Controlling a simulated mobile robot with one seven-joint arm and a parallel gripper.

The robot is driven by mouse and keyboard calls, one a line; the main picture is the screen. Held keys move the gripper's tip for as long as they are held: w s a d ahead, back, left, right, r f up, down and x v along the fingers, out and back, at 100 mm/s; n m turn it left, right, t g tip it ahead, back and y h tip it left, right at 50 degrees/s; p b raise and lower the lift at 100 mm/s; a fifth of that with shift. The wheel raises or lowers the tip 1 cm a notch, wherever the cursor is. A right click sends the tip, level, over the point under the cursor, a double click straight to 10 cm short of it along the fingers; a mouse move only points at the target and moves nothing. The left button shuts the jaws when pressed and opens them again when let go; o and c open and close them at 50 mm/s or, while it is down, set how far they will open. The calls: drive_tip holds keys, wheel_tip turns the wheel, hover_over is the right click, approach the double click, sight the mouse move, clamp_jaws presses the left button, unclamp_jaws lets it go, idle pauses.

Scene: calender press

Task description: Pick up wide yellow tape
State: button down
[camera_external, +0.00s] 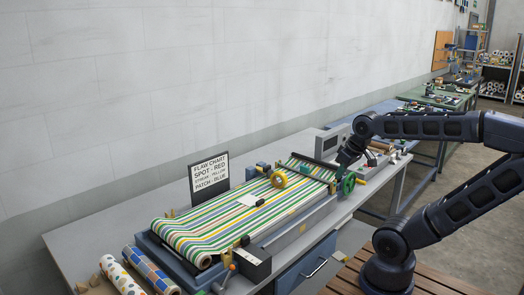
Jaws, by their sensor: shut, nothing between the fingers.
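A yellow tape roll (278,179) stands upright on the striped fabric (215,226), near the far end of the press. My gripper (341,166) points down over the far right end of the press, beside the green handwheel (348,184). It is shut and empty, to the right of the yellow roll and apart from it. The fingers are small and dark here.
A black sign (209,178) stands behind the press. A white card (248,200) and a dark object (261,202) lie on the fabric. A grey box-like machine (332,142) stands behind my gripper. Patterned rolls (124,275) lie at the near left. The grey table is bare at the left.

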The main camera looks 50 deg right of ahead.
idle(0.3)
drive_tip(key=c, duration=1.1)
unclamp_jaws()
drive_tip(key=n, duration=0.2)
hover_over(278, 179)
drive_tip(key=s+d, duration=0.2)
drive_tip(key=s, duration=0.1)
drive_tip(key=shift+y, duration=0.4)
wheel_tip(278, 179, down, 9)
drive_tip(key=shift+f, duration=0.2)
drive_tip(key=shift+w+f, duration=0.2)
drive_tip(key=shift+w, duration=0.05)
drive_tip(key=x, duration=0.5)
drive_tip(key=shift+f, duration=0.15)
drive_tip(key=shift+x, duration=2.6)
